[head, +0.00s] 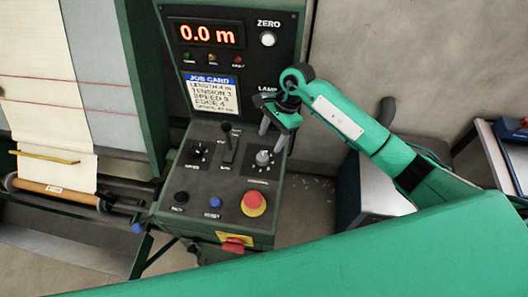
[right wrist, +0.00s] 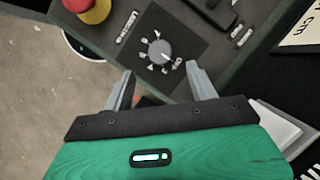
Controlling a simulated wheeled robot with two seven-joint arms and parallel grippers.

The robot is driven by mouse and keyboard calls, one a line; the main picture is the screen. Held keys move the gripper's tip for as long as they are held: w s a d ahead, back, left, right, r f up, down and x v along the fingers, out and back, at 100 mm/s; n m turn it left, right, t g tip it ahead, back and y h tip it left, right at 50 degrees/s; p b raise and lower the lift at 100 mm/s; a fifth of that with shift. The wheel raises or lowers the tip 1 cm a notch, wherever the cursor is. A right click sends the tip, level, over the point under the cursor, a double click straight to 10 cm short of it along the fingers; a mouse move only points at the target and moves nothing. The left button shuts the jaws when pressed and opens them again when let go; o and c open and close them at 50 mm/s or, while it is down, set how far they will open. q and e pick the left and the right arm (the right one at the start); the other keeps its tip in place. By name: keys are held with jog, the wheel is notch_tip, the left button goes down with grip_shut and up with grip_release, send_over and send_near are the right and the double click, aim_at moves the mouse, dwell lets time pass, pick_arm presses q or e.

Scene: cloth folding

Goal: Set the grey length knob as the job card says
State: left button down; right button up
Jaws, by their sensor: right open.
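The grey length knob (head: 263,158) sits on the right of the dark sloping control panel, ringed by small white marks. In the right wrist view the knob (right wrist: 160,51) stands ahead of the fingertips; its marks are too small to read. My right gripper (head: 277,136) is open and empty just above the knob. In the wrist view its fingers (right wrist: 160,72) are spread to either side of the knob, apart from it. The job card (head: 212,96) has a length line that seems to read 4 m. The display (head: 208,34) reads 0.0 m. My left gripper is out of view.
A black lever (head: 227,142) and another black knob (head: 198,152) are left of the grey knob. A red emergency button (head: 253,203), a blue button (head: 215,202) and a black button (head: 181,197) lie in front. A cloth roller (head: 58,193) is at left.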

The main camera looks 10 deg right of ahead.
aim_at(263, 156)
jog(key=p+x, duration=0.3)
jog(key=x, duration=0.3)
jog(key=shift+s+a+f+p, duration=0.1)
jog(key=shift+s+a+p, duration=0.1)
jog(key=shift+p, duration=0.1)
jog(key=shift+a+f, duration=0.15)
jog(key=shift+f, duration=0.4)
jog(key=shift+c, duration=0.2)
jog(key=c, duration=0.9)
jog(key=shift+c, duration=0.2)
